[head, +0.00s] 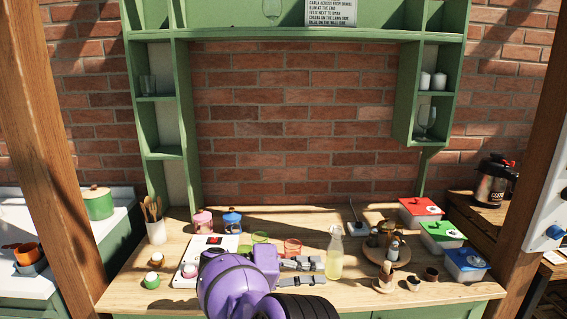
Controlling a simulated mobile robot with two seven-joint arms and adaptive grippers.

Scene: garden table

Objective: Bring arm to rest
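My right arm, purple, reaches up from the bottom middle over the front of the wooden garden table (135,290). Its gripper (322,272) points to the right, with two grey fingers apart and nothing seen between them. A bottle of pale yellow liquid (335,256) stands just beyond the fingertips; I cannot tell whether they touch. My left gripper is not in view. The arm hides part of a white board or device (203,252) and the table's front edge.
Red, green and blue lidded boxes (420,209) stand at the right. A round wooden tray (400,256) holds small items. Coloured glasses (292,246) and jars (232,221) stand behind the gripper. A utensil cup (156,232) is at left. Green shelving (300,38) rises behind.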

